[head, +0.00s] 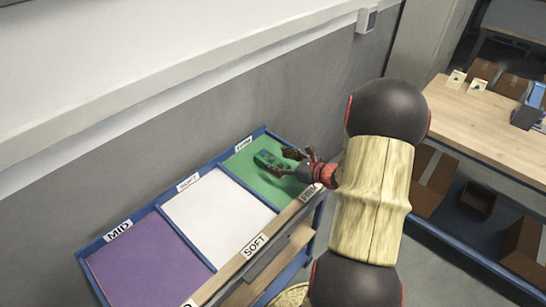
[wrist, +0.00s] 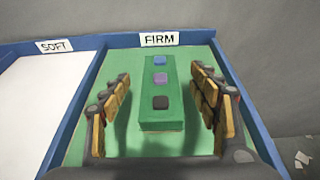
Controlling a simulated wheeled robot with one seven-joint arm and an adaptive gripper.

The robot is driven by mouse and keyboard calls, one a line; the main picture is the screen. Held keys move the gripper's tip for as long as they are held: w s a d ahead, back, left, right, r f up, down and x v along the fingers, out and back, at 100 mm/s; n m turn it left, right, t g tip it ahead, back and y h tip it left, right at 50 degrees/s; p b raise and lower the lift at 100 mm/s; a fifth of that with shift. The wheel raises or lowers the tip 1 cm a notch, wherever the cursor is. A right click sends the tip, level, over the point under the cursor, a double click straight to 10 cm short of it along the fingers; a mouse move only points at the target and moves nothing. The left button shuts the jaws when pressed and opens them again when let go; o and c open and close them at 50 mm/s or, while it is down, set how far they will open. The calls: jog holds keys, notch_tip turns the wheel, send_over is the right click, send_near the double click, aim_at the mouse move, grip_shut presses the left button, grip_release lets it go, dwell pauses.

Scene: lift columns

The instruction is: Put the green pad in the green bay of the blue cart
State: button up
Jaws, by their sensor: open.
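The green pad (wrist: 150,95) is a long green block with a blue, a purple and a black button on top. It is in the green bay (wrist: 110,147) of the blue cart, under the FIRM label. It also shows in the head view (head: 268,160), partly hidden by my gripper. My gripper (wrist: 161,78) is open, with one finger on each side of the pad and a visible gap to it on both sides. The pad looks to lie on the bay floor. In the head view my gripper (head: 290,160) reaches in over the cart's right end.
The blue cart (head: 153,208) also has a white bay (head: 215,210) labelled SOFT and a purple bay (head: 150,262) labelled MID, both empty. A grey wall (head: 150,130) runs behind it. A wooden table (head: 490,125) with boxes stands at the right.

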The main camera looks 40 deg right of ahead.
jog(key=p+v, duration=0.2)
jog(key=v, duration=0.6)
jog(key=shift+s+r, duration=0.15)
jog(key=a+r+n+g+y, duration=0.35)
jog(key=a+n, duration=0.45)
jog(key=a, duration=0.4)
jog(key=a+r+n+g+y, duration=0.2)
jog(key=a+r+n+g, duration=0.2)
jog(key=a+n, duration=0.6)
jog(key=s+a+r+n+h, duration=0.6)
jog(key=s+a+r+n, duration=0.4)
jog(key=n, duration=0.7)
jog(key=shift+s+a+r+g+h, duration=0.15)
jog(key=shift+s+r+g+h, duration=0.2)
jog(key=shift+s+g, duration=0.1)
